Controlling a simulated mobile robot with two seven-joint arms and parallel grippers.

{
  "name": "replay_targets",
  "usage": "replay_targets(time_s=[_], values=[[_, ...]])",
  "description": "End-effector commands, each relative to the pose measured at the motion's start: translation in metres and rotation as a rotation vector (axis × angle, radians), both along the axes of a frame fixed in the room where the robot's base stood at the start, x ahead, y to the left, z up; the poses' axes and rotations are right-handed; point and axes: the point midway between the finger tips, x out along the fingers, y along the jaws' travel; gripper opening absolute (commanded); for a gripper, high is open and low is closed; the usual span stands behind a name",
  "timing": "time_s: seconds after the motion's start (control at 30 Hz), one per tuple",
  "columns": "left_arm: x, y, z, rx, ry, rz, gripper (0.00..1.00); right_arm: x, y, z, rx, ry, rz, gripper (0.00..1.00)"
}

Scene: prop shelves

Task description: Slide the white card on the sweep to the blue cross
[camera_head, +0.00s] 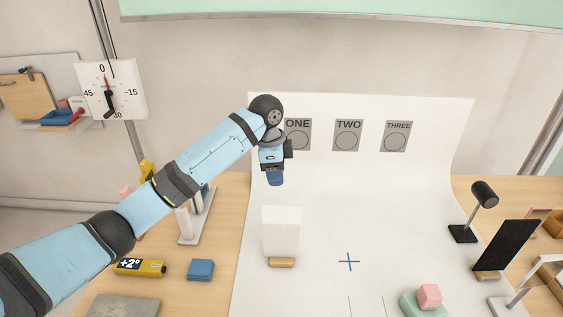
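The white card (281,230) stands upright in a small wooden foot (281,262) near the left side of the white sweep (420,215). The blue cross (348,261) is marked on the sweep to the right of the card, with bare surface between them. My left gripper (275,180) points down above and behind the card in the picture, apart from it. Its fingers are small and seen from above, so I cannot tell whether they are open or shut. My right gripper is not in view.
A green block with a pink block (429,294) sits front right on the sweep. A small lamp (484,194) and black panel (506,246) stand at the right. A blue block (201,270) and yellow level (139,267) lie left. Panels ONE, TWO (347,135), THREE are behind.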

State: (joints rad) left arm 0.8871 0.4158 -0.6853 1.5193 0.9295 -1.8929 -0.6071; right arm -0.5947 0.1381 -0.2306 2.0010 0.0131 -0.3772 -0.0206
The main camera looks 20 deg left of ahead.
Motion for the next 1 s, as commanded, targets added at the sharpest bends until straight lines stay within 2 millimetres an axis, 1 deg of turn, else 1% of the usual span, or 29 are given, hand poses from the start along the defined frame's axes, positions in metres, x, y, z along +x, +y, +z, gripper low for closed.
replay_targets(time_s=[0.1,0.23,0.5,0.7,0.83,1.0], values=[[0.0,-0.001,-0.011,0.001,0.004,0.001,0.38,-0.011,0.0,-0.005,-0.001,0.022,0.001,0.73],[0.0,-0.004,-0.031,0.001,0.004,0.001,0.38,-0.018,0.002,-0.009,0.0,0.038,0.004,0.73],[0.001,-0.01,-0.084,0.0,0.002,0.001,0.38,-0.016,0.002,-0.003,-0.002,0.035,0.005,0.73],[0.003,-0.013,-0.116,0.0,0.002,0.002,0.38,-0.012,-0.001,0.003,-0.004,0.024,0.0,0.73],[0.003,-0.015,-0.129,0.001,0.001,0.002,0.38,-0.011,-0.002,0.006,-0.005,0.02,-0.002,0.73],[0.003,-0.016,-0.136,0.001,0.0,0.0,0.38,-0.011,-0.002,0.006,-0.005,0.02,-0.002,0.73]])
